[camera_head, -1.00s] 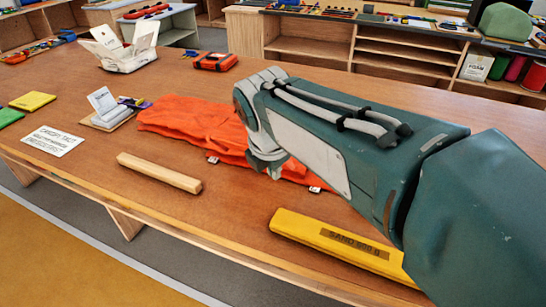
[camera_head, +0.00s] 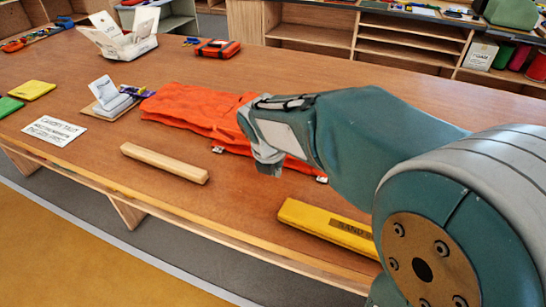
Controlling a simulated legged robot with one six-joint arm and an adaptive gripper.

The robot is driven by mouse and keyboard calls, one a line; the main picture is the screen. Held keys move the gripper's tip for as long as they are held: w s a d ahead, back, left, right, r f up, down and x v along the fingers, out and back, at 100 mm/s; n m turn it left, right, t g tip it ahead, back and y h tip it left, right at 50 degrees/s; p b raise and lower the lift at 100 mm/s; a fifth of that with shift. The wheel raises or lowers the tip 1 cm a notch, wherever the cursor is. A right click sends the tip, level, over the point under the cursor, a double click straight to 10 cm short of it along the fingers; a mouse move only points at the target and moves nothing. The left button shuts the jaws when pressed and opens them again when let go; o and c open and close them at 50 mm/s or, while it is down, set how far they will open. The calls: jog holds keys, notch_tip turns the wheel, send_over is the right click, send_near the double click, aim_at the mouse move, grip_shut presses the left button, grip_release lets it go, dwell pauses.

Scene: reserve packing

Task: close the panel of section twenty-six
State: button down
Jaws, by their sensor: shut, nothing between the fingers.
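A folded orange cloth (camera_head: 190,108) lies on the wooden table, with small white tags along its front edge. I cannot make out any section number or a separate panel on it. My gripper (camera_head: 268,166) points down at the cloth's front right part, shut and empty. I cannot tell whether it touches the cloth. My arm hides the cloth's right part.
A wooden bar (camera_head: 165,163) and a yellow case (camera_head: 328,228) lie near the table's front edge. A lettered white card (camera_head: 55,131), small cards on a stand (camera_head: 112,98), an open white box (camera_head: 120,40) and an orange-red case (camera_head: 217,48) stand around. Bare table lies between them.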

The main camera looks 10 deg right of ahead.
jog(key=w+d+r, duration=0.2)
jog(key=shift+w+d+r, duration=0.1)
jog(key=shift+w+r, duration=0.15)
jog(key=shift+r, duration=0.05)
